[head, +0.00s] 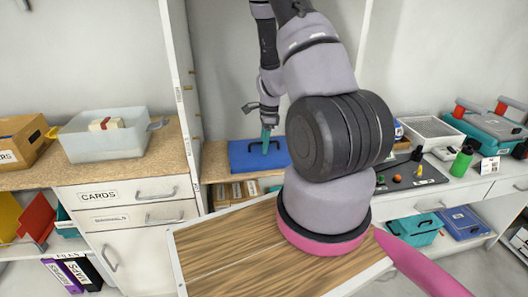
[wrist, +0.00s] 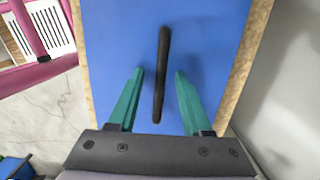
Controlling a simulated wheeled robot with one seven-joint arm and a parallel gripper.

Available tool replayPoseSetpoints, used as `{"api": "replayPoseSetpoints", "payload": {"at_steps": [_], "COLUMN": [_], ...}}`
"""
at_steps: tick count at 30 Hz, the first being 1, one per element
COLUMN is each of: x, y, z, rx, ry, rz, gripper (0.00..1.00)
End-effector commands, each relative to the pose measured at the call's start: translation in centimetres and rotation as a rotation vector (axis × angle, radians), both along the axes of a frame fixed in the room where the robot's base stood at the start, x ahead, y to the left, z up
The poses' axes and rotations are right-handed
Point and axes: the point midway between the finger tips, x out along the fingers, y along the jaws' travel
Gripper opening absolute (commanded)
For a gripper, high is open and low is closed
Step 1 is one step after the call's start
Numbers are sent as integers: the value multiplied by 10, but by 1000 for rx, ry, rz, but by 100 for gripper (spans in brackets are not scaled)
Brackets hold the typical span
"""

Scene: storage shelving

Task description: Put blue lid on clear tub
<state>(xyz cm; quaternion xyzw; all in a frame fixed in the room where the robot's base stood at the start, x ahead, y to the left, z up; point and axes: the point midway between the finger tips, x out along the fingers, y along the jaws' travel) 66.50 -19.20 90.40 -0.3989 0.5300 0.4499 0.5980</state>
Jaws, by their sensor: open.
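The blue lid (head: 240,155) lies flat on a wooden shelf section behind my arm in the head view. It fills most of the wrist view (wrist: 205,40). A black bar handle (wrist: 161,75) stands on top of it. My gripper (wrist: 157,75) is open, with one green finger on each side of the handle, apart from it. In the head view my gripper (head: 267,140) is over the lid. The clear tub (head: 105,145) sits on the counter at the left, open at the top, with a small pale and red item inside.
A white upright panel (head: 182,90) stands between the tub's counter and the lid's shelf. A cardboard box (head: 22,140) is left of the tub. A dark mat (head: 410,177) with small objects and a grey tray (head: 432,130) are at the right.

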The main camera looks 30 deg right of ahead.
Motion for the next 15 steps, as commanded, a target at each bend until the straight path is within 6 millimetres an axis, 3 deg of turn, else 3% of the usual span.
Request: {"api": "replayPoseSetpoints", "payload": {"at_steps": [4, 5, 8, 9, 15], "x": [0, 0, 0, 0, 0], "y": [0, 0, 0, 0, 0], "z": [0, 0, 0, 0, 1], "rx": [0, 0, 0, 0, 1], "ry": [0, 0, 0, 0, 0], "rz": [0, 1, 1, 1, 1], "gripper": [49, 42, 3, 0, 0]}}
